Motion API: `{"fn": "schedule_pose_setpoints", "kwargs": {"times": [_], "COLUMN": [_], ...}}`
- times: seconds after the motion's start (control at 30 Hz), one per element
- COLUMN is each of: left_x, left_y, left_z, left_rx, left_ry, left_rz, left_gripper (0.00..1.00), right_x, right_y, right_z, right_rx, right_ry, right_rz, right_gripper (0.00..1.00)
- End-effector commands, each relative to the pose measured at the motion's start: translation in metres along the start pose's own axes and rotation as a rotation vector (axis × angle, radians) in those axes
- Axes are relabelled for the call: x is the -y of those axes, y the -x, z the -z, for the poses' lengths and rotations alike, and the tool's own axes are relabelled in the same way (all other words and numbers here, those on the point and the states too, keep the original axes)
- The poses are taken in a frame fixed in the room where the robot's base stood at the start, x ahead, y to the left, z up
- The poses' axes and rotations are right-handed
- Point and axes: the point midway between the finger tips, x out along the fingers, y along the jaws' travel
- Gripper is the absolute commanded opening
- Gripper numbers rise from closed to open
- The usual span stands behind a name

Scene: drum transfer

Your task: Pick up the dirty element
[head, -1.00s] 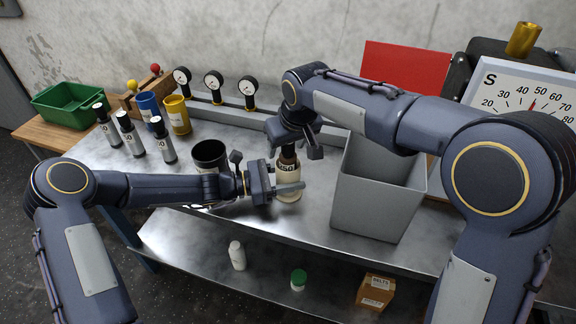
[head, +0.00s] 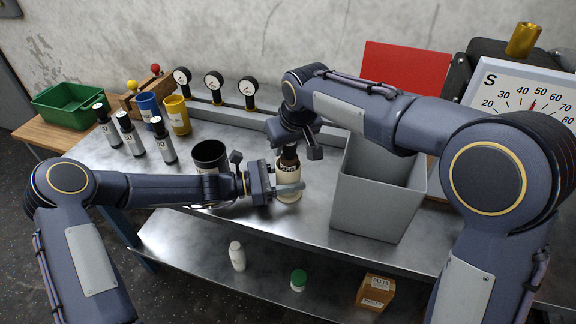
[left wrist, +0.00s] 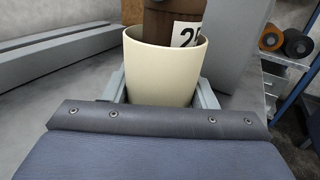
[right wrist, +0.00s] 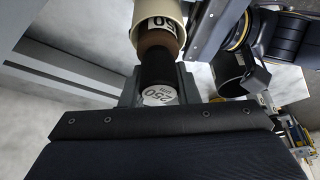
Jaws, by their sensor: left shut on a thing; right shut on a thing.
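A cream cup-shaped housing (head: 289,192) stands at the middle of the metal bench; it fills the upper middle of the left wrist view (left wrist: 165,72). My left gripper (left wrist: 162,90) is shut around it from the side. A brown element (left wrist: 172,27) with a white label stands in the cup, its upper part above the rim. The right wrist view shows its brown body (right wrist: 158,42), a black upper section (right wrist: 160,70) and a "250 um" end label. My right gripper (right wrist: 158,86) is shut on the black section from above. The element's lower end is hidden in the cup.
A grey bin (head: 378,195) stands just right of the cup. A black pot (head: 209,157) is left, partly behind my left arm. Three dark labelled cylinders (head: 131,135), blue and yellow cups (head: 177,115) and three gauges (head: 214,86) stand farther back. A lower shelf holds small items.

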Motion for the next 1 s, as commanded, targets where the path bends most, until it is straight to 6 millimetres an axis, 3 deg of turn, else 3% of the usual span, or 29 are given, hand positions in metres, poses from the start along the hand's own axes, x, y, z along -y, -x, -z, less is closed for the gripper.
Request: {"fn": "schedule_pose_setpoints", "kwargs": {"times": [0.27,0.7,1.0], "left_x": [-0.002,-0.003,-0.002], "left_y": [0.001,0.002,0.001], "left_z": [0.0,0.001,0.001], "left_rx": [0.0,-0.002,-0.002], "left_ry": [0.002,0.003,0.002], "left_rz": [-0.007,-0.01,-0.005], "left_gripper": [0.11,0.11,0.11], "right_x": [0.001,0.002,0.001], "right_y": [0.005,0.079,0.092], "right_z": [-0.001,0.032,0.037], "right_rx": [0.013,0.005,0.006], "right_ry": [0.0,0.001,0.001], "right_rz": [0.002,0.004,0.002], "right_gripper": [0.0,0.0,0.0]}}
